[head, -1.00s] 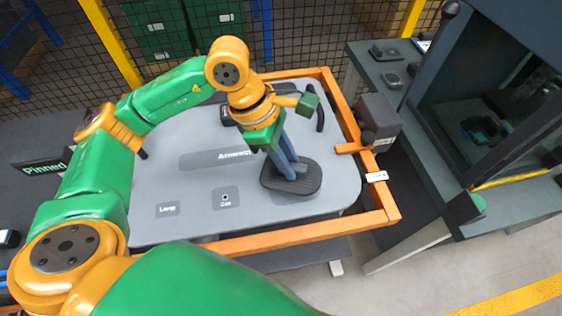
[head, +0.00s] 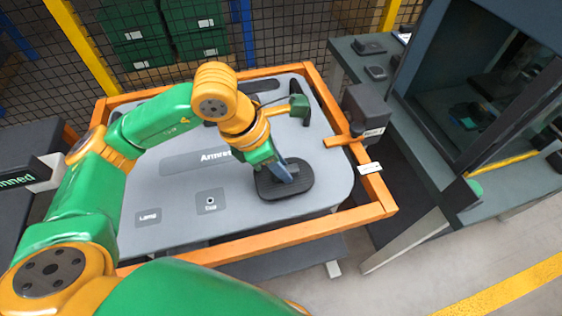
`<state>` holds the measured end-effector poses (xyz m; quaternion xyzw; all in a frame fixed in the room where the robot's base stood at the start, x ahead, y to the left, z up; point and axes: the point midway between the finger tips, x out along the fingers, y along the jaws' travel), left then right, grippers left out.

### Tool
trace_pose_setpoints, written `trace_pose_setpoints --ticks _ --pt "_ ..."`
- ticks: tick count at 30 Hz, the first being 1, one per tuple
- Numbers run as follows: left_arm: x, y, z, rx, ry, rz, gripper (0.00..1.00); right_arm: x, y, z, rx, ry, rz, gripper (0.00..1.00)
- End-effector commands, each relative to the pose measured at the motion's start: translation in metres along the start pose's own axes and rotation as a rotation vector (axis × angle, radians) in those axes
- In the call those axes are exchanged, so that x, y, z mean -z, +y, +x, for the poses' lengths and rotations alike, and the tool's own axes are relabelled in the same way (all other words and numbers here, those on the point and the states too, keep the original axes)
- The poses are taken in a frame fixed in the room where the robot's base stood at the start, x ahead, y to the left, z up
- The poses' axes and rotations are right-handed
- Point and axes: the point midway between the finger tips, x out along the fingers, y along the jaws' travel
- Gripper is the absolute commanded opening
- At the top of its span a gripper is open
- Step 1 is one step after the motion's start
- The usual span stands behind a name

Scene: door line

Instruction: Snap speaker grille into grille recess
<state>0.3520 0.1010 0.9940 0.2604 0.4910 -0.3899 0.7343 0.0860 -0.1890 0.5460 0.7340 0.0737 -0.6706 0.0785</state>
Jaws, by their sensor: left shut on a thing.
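The speaker grille (head: 298,190) is a dark oval piece at the lower right of the grey door panel (head: 180,187). My left gripper (head: 284,172) comes down from the upper left and is shut on the grille, tilted. The grille lies at or just above the panel face; I cannot tell whether it touches. The grille recess cannot be made out; the grille and gripper cover that part of the panel. My right gripper is not in view.
An orange frame (head: 252,243) surrounds the panel, with a dark box-shaped clamp (head: 366,108) at its right side. A dark bench (head: 358,72) with small parts and a cabinet stand at the right. Mesh fencing (head: 290,40) and green bins (head: 130,55) are behind.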

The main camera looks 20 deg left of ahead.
Motion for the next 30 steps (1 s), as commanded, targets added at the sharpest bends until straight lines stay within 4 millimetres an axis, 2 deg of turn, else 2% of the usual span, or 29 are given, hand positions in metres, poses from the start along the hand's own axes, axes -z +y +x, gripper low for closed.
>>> trace_pose_setpoints --ticks 30 --pt "-0.0004 0.0000 -0.0011 0.001 -0.013 0.000 0.00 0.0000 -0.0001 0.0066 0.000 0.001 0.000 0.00"
